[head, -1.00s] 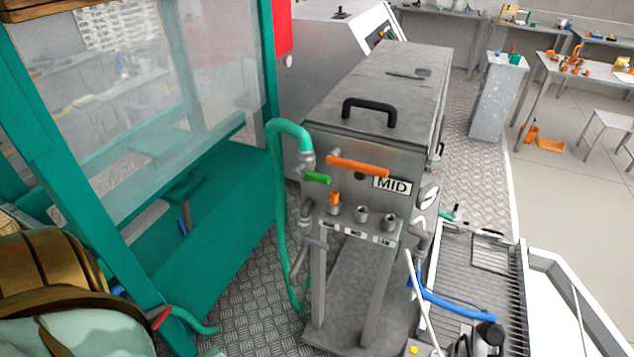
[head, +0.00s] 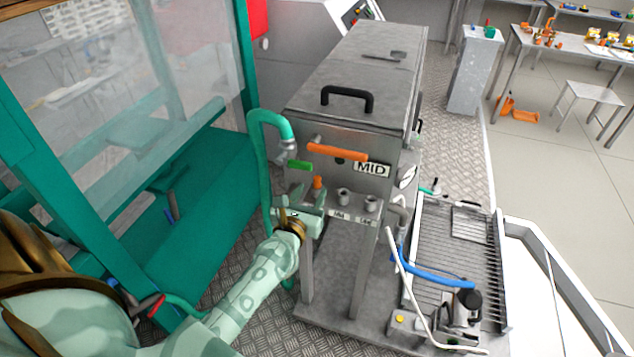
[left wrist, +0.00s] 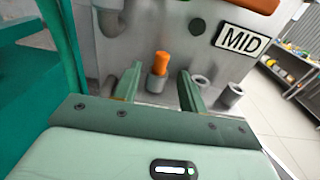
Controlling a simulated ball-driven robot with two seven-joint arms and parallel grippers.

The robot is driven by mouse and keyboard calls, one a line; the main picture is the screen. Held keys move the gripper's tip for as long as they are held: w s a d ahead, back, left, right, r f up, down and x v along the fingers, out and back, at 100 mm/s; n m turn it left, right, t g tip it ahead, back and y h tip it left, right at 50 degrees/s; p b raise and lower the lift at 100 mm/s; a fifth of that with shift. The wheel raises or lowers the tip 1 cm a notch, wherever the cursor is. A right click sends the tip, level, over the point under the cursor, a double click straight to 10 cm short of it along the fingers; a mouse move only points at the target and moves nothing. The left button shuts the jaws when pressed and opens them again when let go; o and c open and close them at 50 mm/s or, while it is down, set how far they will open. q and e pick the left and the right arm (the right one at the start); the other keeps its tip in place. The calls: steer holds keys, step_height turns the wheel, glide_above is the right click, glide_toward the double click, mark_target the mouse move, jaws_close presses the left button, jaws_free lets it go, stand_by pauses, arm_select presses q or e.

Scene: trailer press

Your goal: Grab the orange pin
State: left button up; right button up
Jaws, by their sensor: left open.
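The orange pin (head: 318,182) stands upright in the left one of the grey sockets on the front ledge of the metal press box. In the left wrist view the pin (left wrist: 160,63) shows between and beyond the two fingers, with its lower end in a grey socket. My left gripper (head: 305,196) is open and empty, close in front of the pin; its fingers (left wrist: 158,85) stand apart on either side of it in the picture. I cannot tell whether the fingertips reach around it. My right gripper is not in view.
Two empty sockets (head: 343,196) stand to the right of the pin. Above are an orange handle (head: 337,152), a green handle (head: 300,165) and the MID label (head: 371,170). A teal hose (head: 252,150) curves at the left. A ribbed tray (head: 455,260) lies at the right.

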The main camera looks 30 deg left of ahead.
mark_target(316, 184)
arm_select(q)
steer(key=x, duration=0.5)
steer(key=shift+w+b, duration=0.35)
steer(key=shift+b, duration=0.05)
steer(key=shift+s, duration=0.1)
steer(key=shift+c, duration=0.3)
jaws_close()
steer(key=shift+r, duration=0.1)
